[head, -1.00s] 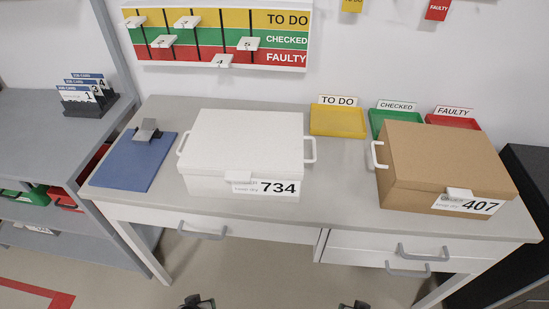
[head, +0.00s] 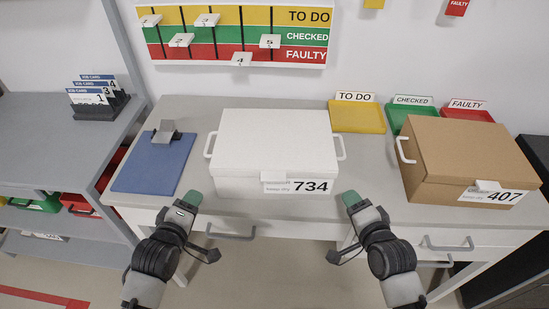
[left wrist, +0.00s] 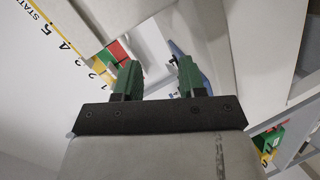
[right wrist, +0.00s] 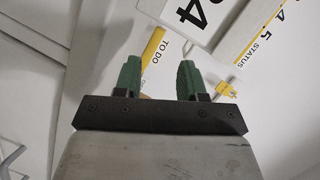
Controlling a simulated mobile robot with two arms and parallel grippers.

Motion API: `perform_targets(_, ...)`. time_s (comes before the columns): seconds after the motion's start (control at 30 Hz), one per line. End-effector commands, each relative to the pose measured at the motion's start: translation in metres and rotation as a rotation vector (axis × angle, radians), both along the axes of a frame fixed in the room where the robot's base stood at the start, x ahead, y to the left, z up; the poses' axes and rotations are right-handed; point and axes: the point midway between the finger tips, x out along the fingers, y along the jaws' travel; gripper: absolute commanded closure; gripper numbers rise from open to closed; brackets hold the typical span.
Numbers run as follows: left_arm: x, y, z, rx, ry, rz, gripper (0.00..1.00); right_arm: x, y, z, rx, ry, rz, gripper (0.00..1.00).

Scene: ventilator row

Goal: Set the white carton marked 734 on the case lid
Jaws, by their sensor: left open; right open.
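The white carton marked 734 (head: 272,145) stands upright on the grey bench, with a handle on its left and right sides. Part of its number label (right wrist: 195,14) shows in the right wrist view. My left gripper (head: 191,199) is open and empty, in front of the carton's left side and below its handle. My right gripper (head: 352,200) is open and empty, in front of its right side. Neither appears to touch it. A brown box marked 407 (head: 470,150) stands further right on the bench. I cannot tell for sure which thing is the case lid.
A blue clipboard (head: 150,168) lies left of the carton. Yellow (head: 358,119), green (head: 398,118) and red (head: 467,114) trays stand along the back. A status board (head: 240,42) hangs on the wall. A grey shelf (head: 40,140) with job cards (head: 97,92) stands at left.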

Motion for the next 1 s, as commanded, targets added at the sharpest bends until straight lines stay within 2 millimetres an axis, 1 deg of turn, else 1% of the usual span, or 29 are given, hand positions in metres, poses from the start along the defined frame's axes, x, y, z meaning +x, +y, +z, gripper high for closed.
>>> perform_targets(0.03, 0.009, 0.001, 0.005, -0.062, -0.034, 0.011, 0.6, 0.009, -0.002, 0.005, 0.063, -0.033, -0.021, 0.6)
perform_targets(0.2, 0.032, 0.005, 0.023, -0.284, -0.147, 0.033, 0.6, 0.033, -0.011, 0.023, 0.284, -0.141, -0.08, 0.6)
perform_targets(0.33, 0.04, 0.007, 0.031, -0.38, -0.19, 0.033, 0.6, 0.042, -0.015, 0.03, 0.38, -0.185, -0.099, 0.6)
perform_targets(0.63, 0.041, 0.007, 0.032, -0.395, -0.195, 0.033, 0.6, 0.042, -0.016, 0.031, 0.394, -0.192, -0.1, 0.6)
perform_targets(0.73, 0.044, 0.006, 0.032, -0.394, -0.195, 0.033, 0.6, 0.046, -0.015, 0.032, 0.393, -0.192, -0.1, 0.6)
perform_targets(0.87, 0.057, 0.003, 0.032, -0.395, -0.196, 0.032, 0.6, 0.059, -0.013, 0.032, 0.392, -0.194, -0.1, 0.6)
perform_targets(1.0, 0.081, -0.001, 0.032, -0.393, -0.197, 0.033, 0.6, 0.083, -0.008, 0.032, 0.392, -0.194, -0.1, 0.6)
